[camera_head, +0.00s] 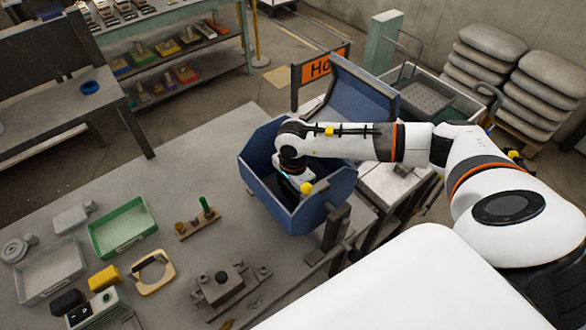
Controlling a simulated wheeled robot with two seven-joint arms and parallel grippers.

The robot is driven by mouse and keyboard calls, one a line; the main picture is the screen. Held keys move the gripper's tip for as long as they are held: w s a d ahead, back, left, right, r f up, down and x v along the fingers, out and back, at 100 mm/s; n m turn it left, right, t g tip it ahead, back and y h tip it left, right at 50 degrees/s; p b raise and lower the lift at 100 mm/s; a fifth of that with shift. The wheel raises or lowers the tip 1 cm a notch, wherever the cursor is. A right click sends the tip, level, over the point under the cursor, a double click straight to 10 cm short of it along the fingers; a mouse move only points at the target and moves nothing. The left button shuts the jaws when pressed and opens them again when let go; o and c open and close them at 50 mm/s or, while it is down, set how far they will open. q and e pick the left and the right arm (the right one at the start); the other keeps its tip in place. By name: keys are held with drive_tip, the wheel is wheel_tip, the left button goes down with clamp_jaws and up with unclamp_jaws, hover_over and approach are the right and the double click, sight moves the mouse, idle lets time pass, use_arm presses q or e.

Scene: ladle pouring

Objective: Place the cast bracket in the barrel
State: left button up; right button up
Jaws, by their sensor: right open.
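The blue many-sided barrel (256,172) stands at the right edge of the grey table, its top open and its blue lid (365,95) tilted back behind it. My right arm reaches over the rim from the right. My right gripper (290,193) points down inside the barrel opening, open, its dark fingers partly hidden by the wrist and the wall. I cannot make out the cast bracket with certainty. The barrel's floor is mostly hidden, so I cannot tell whether the bracket lies inside. My left gripper is not in view.
On the table are a green tray (149,217), a grey tray (77,262), a tan ring-shaped piece (167,272), a yellow block (104,278), a peg stand (198,223) and a grey metal fixture (219,290). An orange sign (320,68) stands behind the barrel. Stacked sacks (560,75) are farther right.

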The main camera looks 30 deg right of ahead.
wheel_tip(320, 180, up, 12)
drive_tip(key=b, duration=0.4)
drive_tip(key=shift+r, duration=0.1)
idle(0.3)
